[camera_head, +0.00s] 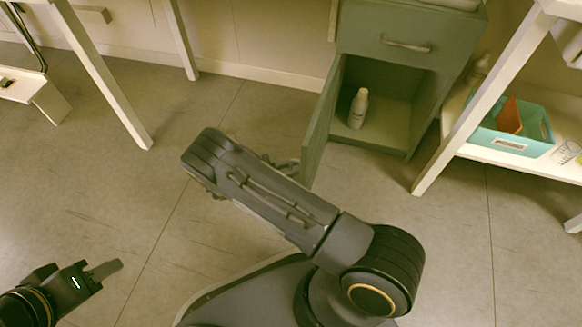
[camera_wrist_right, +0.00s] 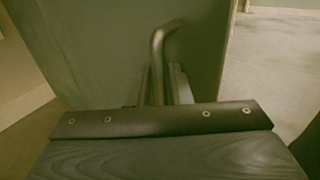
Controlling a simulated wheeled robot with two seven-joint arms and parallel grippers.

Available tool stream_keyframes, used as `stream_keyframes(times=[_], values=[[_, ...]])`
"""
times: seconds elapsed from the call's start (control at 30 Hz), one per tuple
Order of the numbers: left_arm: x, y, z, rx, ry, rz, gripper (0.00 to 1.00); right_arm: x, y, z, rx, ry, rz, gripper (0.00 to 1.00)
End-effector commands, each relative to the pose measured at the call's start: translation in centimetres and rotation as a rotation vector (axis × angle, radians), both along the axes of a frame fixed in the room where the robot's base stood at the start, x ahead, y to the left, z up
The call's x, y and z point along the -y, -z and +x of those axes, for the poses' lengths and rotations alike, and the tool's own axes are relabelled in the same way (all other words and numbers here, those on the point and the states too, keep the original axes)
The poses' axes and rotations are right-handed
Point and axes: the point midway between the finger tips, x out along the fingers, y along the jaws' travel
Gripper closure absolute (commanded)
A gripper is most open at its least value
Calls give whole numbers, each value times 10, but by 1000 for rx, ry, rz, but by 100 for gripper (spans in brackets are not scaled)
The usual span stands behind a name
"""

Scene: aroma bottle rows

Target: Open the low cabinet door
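The low green cabinet (camera_head: 412,22) has a drawer on top and a lower compartment. Its door (camera_head: 323,122) is swung well open to the left, and the inside shows. My right arm reaches across the floor to the door's outer side; its gripper is mostly hidden behind the arm in the head view. In the right wrist view, my right gripper (camera_wrist_right: 159,84) has its fingers close on both sides of the upright metal door handle (camera_wrist_right: 158,58) and appears shut on it. My left gripper (camera_head: 104,270) is low at left, away from the cabinet; its finger gap cannot be made out.
A white bottle (camera_head: 358,108) stands inside the cabinet. A white shelf unit at right holds a teal bin (camera_head: 513,130); its slanting leg (camera_head: 478,112) is near the cabinet. A white table leg (camera_head: 105,75) stands at left. The floor (camera_head: 150,190) left of the door is clear.

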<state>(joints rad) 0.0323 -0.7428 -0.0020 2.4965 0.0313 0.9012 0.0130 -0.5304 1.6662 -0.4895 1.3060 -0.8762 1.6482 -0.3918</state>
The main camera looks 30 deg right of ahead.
Motion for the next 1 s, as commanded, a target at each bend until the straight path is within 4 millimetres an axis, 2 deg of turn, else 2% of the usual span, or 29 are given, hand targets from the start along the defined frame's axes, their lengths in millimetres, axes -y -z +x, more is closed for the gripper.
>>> stream_keyframes(times=[0.37, 0.47, 0.8, 1.0], values=[[0, -1, 0, 0, 0, 0, 64, -2, -1, 1, 2, -1, 0, 73], [0, -4, 0, 0, 0, 0, 64, -12, -1, 3, 4, -2, 0, 73], [0, -13, 0, 0, 0, 0, 64, -66, 0, 11, 2, -3, 0, 73], [0, -14, 0, 0, 0, 0, 64, -77, 0, 13, 1, 0, -1, 73]])
